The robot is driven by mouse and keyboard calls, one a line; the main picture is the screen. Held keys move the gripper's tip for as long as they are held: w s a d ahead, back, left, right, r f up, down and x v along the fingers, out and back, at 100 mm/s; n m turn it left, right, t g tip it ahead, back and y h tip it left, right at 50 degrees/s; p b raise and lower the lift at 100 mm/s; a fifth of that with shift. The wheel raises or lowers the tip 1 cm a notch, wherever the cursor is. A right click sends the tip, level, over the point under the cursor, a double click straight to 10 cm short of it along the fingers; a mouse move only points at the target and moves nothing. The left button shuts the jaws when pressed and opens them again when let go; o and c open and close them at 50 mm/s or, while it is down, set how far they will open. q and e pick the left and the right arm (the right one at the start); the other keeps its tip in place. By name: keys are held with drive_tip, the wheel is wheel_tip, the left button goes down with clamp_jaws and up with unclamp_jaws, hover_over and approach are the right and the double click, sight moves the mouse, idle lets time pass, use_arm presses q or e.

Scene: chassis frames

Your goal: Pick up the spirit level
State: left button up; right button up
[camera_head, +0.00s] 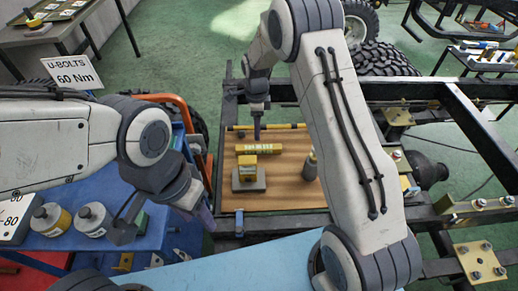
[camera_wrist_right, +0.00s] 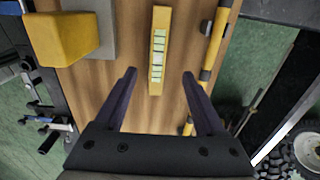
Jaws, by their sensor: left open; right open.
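A short yellow bar with a row of pale green windows, which looks like the spirit level (camera_head: 268,149), lies flat on a wooden board (camera_head: 285,190). In the right wrist view, the bar (camera_wrist_right: 158,45) points at my right gripper (camera_wrist_right: 159,76). Its near end lies between the lines of the two dark fingers, which are open and empty. In the head view, my right gripper (camera_head: 257,130) hangs over the board's back part, beyond the bar; touching cannot be told. My left gripper (camera_head: 205,214) is low at the board's left side, partly hidden by its own arm, and holds nothing visible.
A yellow-and-black rod (camera_head: 285,126) lies along the board's back edge. A yellow block on a grey base (camera_head: 248,180) and a dark bottle (camera_head: 310,165) stand on the board. Black frame rails (camera_head: 480,140) surround it. A blue surface (camera_head: 75,190) with bottles is at left.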

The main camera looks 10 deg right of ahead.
hover_over(258, 147)
wheel_tip(258, 147, down, 4)
drive_tip(key=shift+w+a+f, duration=0.1)
drive_tip(key=shift+f, duration=0.05)
drive_tip(key=f, duration=0.1)
drive_tip(key=f+p, duration=0.1)
drive_tip(key=f, duration=0.2)
drive_tip(key=shift+d+f+p, duration=0.1)
drive_tip(key=shift+d+p, duration=0.15)
drive_tip(key=shift+p, duration=0.1)
drive_tip(key=shift+f, duration=0.45)
clamp_jaws()
